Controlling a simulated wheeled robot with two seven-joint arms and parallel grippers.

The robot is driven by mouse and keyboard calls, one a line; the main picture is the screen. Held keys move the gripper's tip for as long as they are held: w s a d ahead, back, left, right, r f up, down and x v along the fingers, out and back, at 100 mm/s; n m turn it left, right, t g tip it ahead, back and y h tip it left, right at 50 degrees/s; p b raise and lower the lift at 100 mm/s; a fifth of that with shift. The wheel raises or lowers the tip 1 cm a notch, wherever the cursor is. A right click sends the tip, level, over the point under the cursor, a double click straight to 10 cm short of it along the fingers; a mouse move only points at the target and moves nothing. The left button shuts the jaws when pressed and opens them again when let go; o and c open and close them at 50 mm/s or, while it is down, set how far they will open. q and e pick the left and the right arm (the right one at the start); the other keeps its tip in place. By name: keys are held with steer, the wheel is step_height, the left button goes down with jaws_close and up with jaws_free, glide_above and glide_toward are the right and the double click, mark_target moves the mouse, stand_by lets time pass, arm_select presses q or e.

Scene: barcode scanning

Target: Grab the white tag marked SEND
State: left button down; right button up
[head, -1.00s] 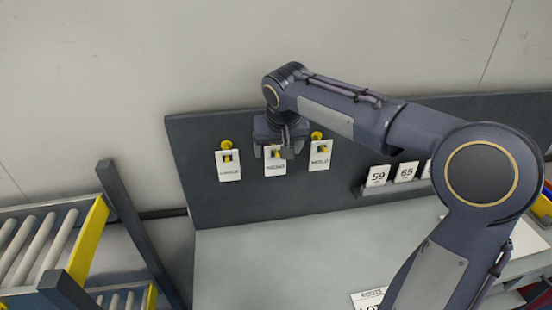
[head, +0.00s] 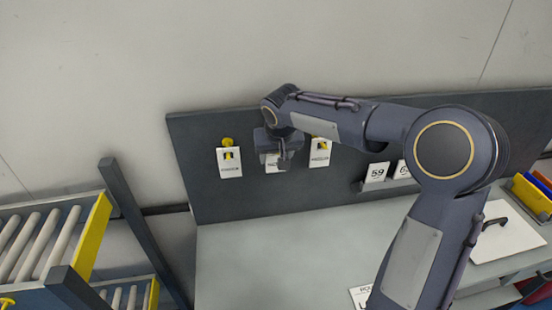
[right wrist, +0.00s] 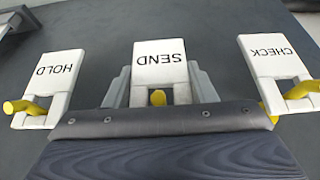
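The white SEND tag (right wrist: 160,63) hangs on the dark board by a yellow peg, between two other tags. In the head view its lower part (head: 272,166) shows, with the rest behind my right gripper (head: 278,158). In the right wrist view my right gripper (right wrist: 160,85) has one grey finger on each side of the SEND tag. The fingers look open, close to the tag's edges; contact is unclear. My left gripper is not in view.
The CHECK tag (right wrist: 275,57) and HOLD tag (right wrist: 53,77) hang on yellow pegs on either side. Number cards (head: 376,172) stand on a ledge to the right. A roller rack (head: 45,240) stands at left. The grey tabletop (head: 265,260) below is mostly clear.

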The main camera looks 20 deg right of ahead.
steer(key=shift+c, duration=1)
steer(key=shift+r, duration=0.3)
